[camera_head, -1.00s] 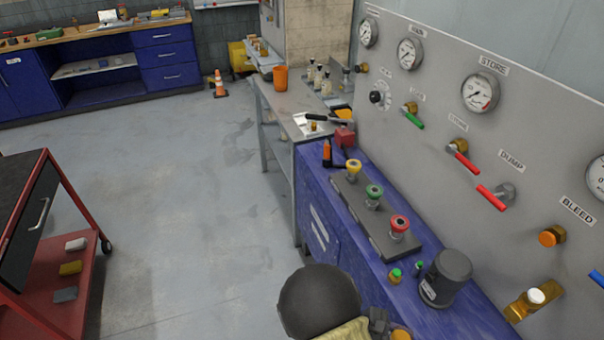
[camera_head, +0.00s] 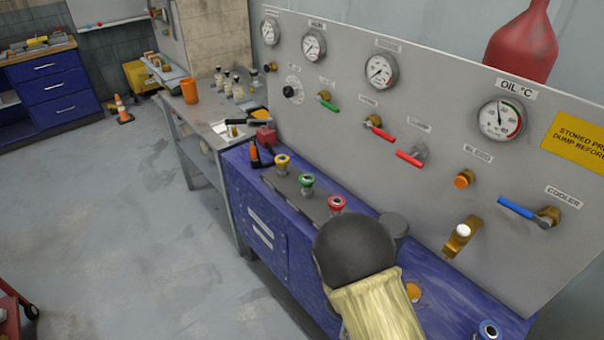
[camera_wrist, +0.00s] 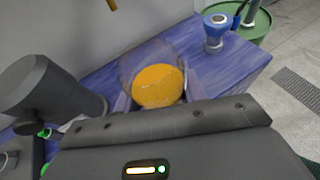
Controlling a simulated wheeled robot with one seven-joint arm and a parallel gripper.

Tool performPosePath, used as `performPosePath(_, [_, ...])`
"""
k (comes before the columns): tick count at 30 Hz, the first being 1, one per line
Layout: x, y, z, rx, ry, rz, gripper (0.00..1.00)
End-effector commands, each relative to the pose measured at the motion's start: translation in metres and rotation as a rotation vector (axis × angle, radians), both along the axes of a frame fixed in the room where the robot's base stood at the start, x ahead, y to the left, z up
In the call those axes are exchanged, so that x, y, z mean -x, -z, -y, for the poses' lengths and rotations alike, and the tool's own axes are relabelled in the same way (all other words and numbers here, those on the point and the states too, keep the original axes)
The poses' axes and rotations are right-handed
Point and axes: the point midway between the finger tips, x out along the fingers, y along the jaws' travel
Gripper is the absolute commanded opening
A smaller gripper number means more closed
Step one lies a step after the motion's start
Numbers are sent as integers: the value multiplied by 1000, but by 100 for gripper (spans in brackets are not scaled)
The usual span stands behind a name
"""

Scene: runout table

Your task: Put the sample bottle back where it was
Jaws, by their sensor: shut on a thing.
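The sample bottle (camera_wrist: 158,85) is clear with amber-orange contents and shows end-on in the wrist view. My gripper (camera_wrist: 157,97) is shut on it, with a finger on either side. An orange bit of it (camera_head: 413,291) shows beside my arm in the head view, above the blue bench. My own arm hides most of the gripper there. Whether the bottle touches the bench top cannot be told.
The blue bench (camera_head: 290,235) carries a block with yellow, green and red-collared fittings (camera_head: 307,183) and a dark cylinder (camera_wrist: 45,95). A blue fitting (camera_wrist: 215,30) stands at the bench's end. The gauge panel (camera_head: 330,110) rises behind, with valve handles and a brass tap (camera_head: 460,238) sticking out.

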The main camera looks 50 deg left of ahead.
Motion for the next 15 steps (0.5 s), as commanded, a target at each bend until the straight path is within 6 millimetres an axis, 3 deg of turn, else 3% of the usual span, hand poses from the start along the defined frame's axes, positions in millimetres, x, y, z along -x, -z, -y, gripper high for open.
performPosePath(9, [-82, -24, 92, 8, -53, 0, 15])
performPosePath(15, [-115, -32, 160, 16, -106, -2, 15])
